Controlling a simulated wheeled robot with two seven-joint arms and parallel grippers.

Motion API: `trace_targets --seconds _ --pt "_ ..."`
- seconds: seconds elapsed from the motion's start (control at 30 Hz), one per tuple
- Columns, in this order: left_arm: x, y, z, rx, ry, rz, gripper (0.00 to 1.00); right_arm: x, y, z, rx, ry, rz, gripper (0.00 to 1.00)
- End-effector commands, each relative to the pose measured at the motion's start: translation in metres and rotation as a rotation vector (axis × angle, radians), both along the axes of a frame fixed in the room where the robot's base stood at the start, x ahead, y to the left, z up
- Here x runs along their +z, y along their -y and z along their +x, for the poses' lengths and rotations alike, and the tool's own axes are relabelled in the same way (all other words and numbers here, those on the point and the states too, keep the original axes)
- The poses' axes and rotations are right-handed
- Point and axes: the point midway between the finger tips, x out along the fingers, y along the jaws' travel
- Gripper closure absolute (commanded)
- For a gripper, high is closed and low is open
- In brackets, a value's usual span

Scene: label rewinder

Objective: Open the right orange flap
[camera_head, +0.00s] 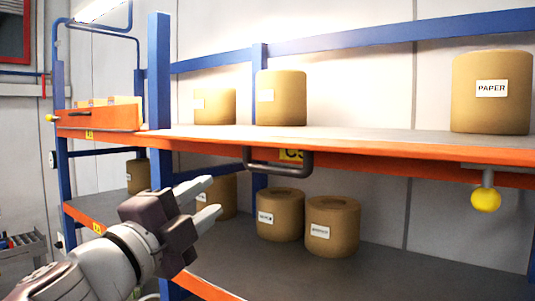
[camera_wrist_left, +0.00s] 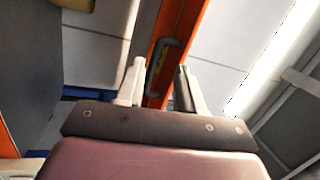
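A long orange strip (camera_head: 215,138) runs along the front of the upper shelf. A dark grey bar handle (camera_head: 278,160) sticks out of it next to a yellow label (camera_head: 292,155). My left gripper (camera_head: 214,195) is in front of the shelf, below and left of the handle, with its two fingers apart and nothing between them. In the left wrist view, the handle (camera_wrist_left: 160,65) and orange strip (camera_wrist_left: 182,40) appear beyond the gap between the fingertips (camera_wrist_left: 159,80). Contact with the handle is not seen. My right gripper is not in view.
A second orange panel (camera_head: 98,118) is at the left end. Brown paper rolls (camera_head: 281,98) stand on the upper shelf, others (camera_head: 332,226) on the lower. A blue post (camera_head: 159,70) stands behind my left gripper. A yellow ball (camera_head: 486,199) hangs at the right.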

Motion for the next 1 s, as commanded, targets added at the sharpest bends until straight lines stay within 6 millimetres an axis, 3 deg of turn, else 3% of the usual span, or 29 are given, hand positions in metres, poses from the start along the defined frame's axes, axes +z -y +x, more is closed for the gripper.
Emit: trace_targets --seconds 0.07,0.17,0.6,0.8,1.0 --pt "0.003 0.02 -0.011 -0.084 0.066 0.112 0.63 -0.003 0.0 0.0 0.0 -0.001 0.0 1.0" --pt "0.004 0.031 -0.013 -0.127 0.087 0.146 0.63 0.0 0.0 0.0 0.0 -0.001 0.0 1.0" --pt "0.026 0.087 0.065 -0.125 0.082 0.142 0.63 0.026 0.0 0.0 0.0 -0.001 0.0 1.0" --pt "0.03 0.099 0.082 -0.123 0.084 0.142 0.63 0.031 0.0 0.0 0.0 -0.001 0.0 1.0" --pt "0.03 0.1 0.084 -0.122 0.084 0.142 0.63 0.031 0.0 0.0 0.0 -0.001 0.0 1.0"
